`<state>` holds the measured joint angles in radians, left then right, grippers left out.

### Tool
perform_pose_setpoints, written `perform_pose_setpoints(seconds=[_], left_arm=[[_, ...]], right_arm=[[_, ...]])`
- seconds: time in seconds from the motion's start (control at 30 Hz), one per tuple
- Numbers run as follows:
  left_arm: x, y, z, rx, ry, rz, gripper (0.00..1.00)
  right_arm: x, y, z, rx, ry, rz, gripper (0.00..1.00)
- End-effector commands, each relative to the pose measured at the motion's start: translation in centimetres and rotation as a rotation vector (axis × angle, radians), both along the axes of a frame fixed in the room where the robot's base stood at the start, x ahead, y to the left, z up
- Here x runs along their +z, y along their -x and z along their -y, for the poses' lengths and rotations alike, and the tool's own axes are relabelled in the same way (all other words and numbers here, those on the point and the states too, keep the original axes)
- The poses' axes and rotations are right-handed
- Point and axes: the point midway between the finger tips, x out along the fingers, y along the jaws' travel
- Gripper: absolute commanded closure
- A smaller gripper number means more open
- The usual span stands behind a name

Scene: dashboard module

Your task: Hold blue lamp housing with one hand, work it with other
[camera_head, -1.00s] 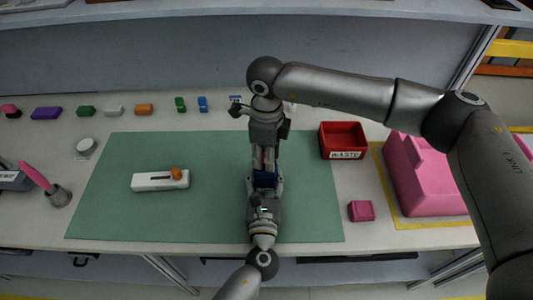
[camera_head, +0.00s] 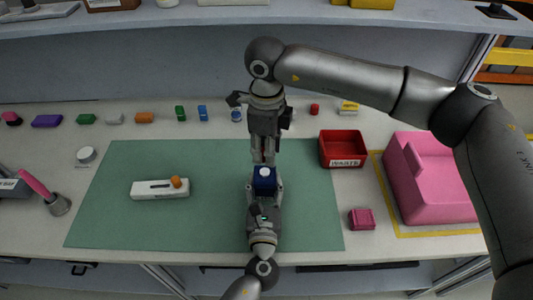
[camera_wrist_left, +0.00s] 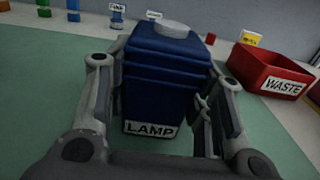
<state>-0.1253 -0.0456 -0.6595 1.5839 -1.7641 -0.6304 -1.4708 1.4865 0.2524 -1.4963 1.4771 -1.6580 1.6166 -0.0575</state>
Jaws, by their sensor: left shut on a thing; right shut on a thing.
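The blue lamp housing (camera_head: 264,187) stands upright in my left gripper (camera_head: 263,194), with a round white cap on top. The left wrist view shows the housing (camera_wrist_left: 160,85) between both fingers, with its LAMP label towards me. My left gripper is shut on it above the green mat (camera_head: 215,225). My right gripper (camera_head: 263,160) points down just behind and above the housing in the head view. Its fingers are close together; what they hold is too small to make out. No right finger shows around the cap in the left wrist view.
A red WASTE bin (camera_head: 342,135) and a small pink block (camera_head: 361,219) lie to the right, beside a large pink fixture (camera_head: 430,180). A white piece with an orange knob (camera_head: 160,189) lies on the mat's left. Several small coloured parts line the back.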

Motion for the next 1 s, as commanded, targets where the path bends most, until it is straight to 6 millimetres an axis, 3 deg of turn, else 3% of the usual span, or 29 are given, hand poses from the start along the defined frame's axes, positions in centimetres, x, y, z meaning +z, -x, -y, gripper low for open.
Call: perform_pose_setpoints(seconds=[0.3,0.33,0.5,0.87,1.0], left_arm=[[-0.1,0.0,0.0,0.001,-0.001,-0.001,0.9],[-0.1,0.0,0.0,0.001,-0.001,-0.001,0.5],[-0.1,0.0,0.0,0.001,-0.001,-0.001,0.28],[0.0,0.2,0.0,0.0,0.0,-0.001,0.27],[-0.2,1.7,0.0,-0.002,-0.001,-0.002,0.27]], right_arm=[[0.7,0.0,0.0,0.001,-0.001,-0.001,0.92],[0.7,0.0,0.0,0.001,-0.001,-0.001,0.92],[0.6,0.0,0.0,0.001,-0.001,-0.001,0.92],[0.6,0.0,0.0,0.001,-0.001,-0.001,0.92],[0.6,0.0,0.0,0.001,-0.001,-0.001,0.92]])
